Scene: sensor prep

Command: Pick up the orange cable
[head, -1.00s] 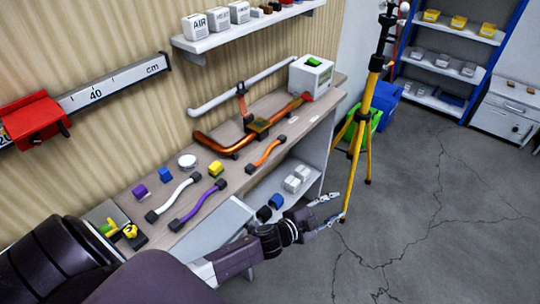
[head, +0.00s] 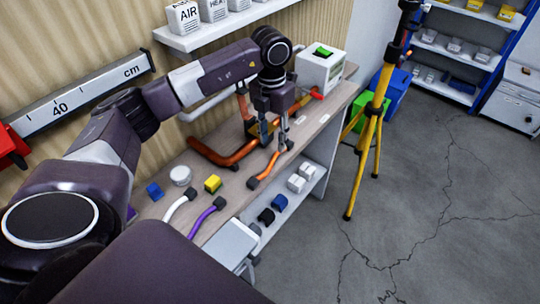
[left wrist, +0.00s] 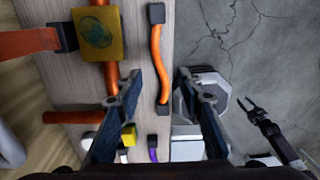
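The orange cable (head: 265,167), a short curved cable with black end blocks, lies on the workbench near its front edge. My left gripper (head: 273,143) is above the bench at the cable's far end, fingers pointing down, apart and empty.
A thick orange-brown pipe (head: 232,158) with a gold-coloured block lies behind the cable. A white box with a green switch (head: 320,69) stands at the far end. White (head: 178,207) and purple (head: 204,216) cables and a yellow block (head: 213,184) lie nearer. A yellow tripod (head: 375,118) stands beyond.

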